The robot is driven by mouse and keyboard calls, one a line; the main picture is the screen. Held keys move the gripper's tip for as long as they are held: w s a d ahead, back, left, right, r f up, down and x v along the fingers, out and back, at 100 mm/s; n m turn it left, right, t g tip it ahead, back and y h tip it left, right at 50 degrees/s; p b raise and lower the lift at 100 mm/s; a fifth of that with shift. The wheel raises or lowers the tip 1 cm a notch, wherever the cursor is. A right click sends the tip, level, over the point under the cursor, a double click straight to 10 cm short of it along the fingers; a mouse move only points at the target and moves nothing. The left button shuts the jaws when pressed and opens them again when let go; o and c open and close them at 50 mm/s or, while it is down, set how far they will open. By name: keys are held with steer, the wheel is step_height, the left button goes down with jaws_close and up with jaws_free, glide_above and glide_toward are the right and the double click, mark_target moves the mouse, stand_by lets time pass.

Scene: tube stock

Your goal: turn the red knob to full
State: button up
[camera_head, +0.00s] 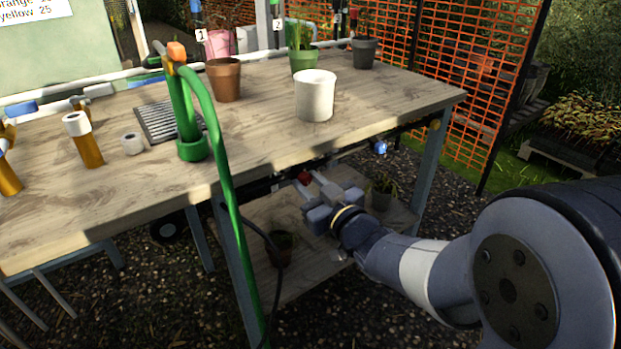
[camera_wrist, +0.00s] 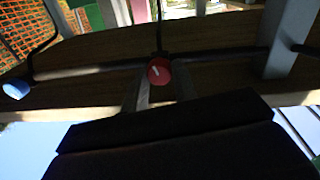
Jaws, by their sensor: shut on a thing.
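The red knob (camera_head: 304,178) sits under the front edge of the table, mostly hidden behind my gripper in the head view. In the wrist view the red knob (camera_wrist: 159,71) faces the camera between my fingers, with a short slanted white mark on its face. My gripper (camera_head: 311,187) reaches in below the tabletop and is shut on the red knob. The wrist view also shows my gripper (camera_wrist: 160,84), with one finger on each side of the knob. I cannot tell from the mark how far the knob is turned.
A blue knob (camera_head: 380,148) is on the same pipe; it also shows in the wrist view (camera_wrist: 16,89). A green hose (camera_head: 222,150) hangs over the table edge. The wooden table (camera_head: 256,130) carries pots and tubes. A lower shelf (camera_head: 315,274) holds plants.

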steer(key=shift+m+p, duration=0.75)
steer(key=shift+m, duration=0.95)
steer(key=o, duration=1)
steer(key=p+v, duration=0.2)
steer(key=v, duration=0.9)
steer(key=shift+w+a+r, duration=0.1)
